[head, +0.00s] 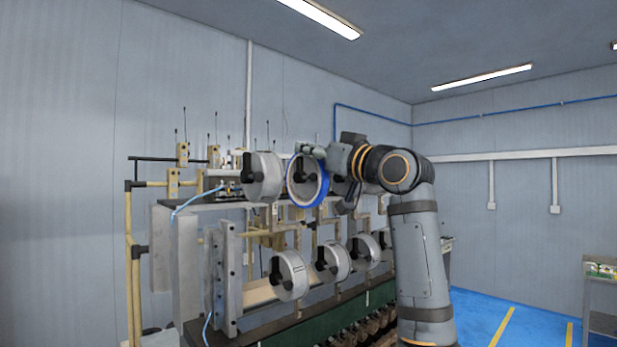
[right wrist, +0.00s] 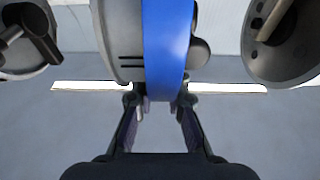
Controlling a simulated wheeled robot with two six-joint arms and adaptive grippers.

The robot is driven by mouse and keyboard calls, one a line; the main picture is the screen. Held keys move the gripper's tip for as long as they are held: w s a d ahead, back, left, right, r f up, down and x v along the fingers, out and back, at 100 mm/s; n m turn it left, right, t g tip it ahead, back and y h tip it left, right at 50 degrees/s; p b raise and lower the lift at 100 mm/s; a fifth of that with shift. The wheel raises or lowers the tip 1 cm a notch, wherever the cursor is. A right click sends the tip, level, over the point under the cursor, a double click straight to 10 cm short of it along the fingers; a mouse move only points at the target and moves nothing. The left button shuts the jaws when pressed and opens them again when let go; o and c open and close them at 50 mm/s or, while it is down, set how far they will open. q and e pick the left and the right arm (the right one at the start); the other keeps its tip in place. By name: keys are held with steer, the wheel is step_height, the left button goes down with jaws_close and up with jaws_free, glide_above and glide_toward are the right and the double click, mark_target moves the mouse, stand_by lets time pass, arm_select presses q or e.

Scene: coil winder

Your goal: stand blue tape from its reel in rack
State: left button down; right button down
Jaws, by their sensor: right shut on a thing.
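The blue tape (head: 323,187) is a ring around the rim of a silver reel in the upper row of the winder. In the right wrist view the blue tape (right wrist: 167,45) runs down the middle, beside the grey reel body (right wrist: 120,40). My right gripper (head: 312,152) is at the top of this reel. In the right wrist view its fingers (right wrist: 160,98) stand on either side of the blue tape's edge, shut on it. The tape is still around or right against its reel. My left gripper is not in view. I see no rack that I can make out for certain.
A bare silver reel (head: 262,177) is just left of the taped one, and another is partly hidden behind my right arm. A lower row holds several silver reels (head: 290,275). Yellow pipe framing (head: 130,250) stands at the left. Blue floor (head: 500,315) is open at the right.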

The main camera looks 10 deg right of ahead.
steer(key=shift+r, duration=0.15)
steer(key=shift+a, duration=0.1)
steer(key=shift+s+a, duration=0.2)
steer(key=shift+a, duration=0.05)
steer(key=shift+s+a+b, duration=0.4)
steer(key=shift+s+a, duration=0.2)
steer(key=shift+a, duration=0.3)
steer(key=shift+s+a+b, duration=0.4)
steer(key=shift+s+a, duration=0.15)
steer(key=shift+a, duration=0.3)
steer(key=shift+d, duration=0.1)
steer(key=r+b+v, duration=0.2)
steer(key=b+v, duration=0.2)
steer(key=v, duration=0.5)
steer(key=s+r+b+v, duration=0.1)
steer(key=r+b+v, duration=0.1)
steer(key=v, duration=0.8)
steer(key=shift+s+d+r+b, duration=0.25)
steer(key=shift+d+b, duration=0.1)
steer(key=shift+b, duration=0.5)
steer(key=shift+w, duration=0.15)
